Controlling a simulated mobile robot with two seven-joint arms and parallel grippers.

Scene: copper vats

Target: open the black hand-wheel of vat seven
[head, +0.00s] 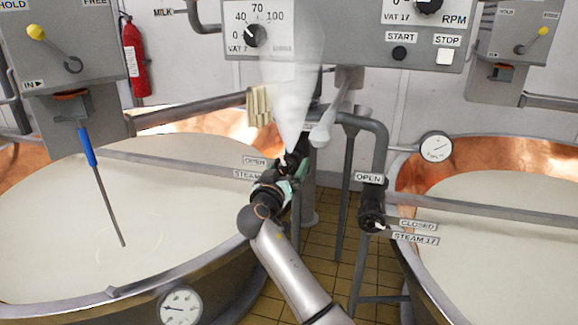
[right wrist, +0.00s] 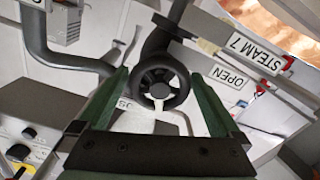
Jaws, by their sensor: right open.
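The black hand-wheel (right wrist: 158,88) of vat seven shows in the right wrist view on a dark pipe, with a white mark at its lower rim. The label STEAM 7 (right wrist: 254,54) and the label OPEN (right wrist: 231,76) are to its right. My right gripper (right wrist: 161,76) is open, its two green fingers on either side of the wheel; I cannot tell whether they touch it. In the head view my right gripper (head: 291,168) is at the right rim of vat seven (head: 150,190) and mostly hides the wheel. My left gripper is not in view.
A pale translucent plume (head: 292,75) rises above my right gripper. Vat 17's similar black hand-wheel (head: 371,208) is to the right, beside the right-hand vat (head: 480,215). Grey pipes and stand legs fill the gap between the vats. A control panel (head: 345,35) hangs above.

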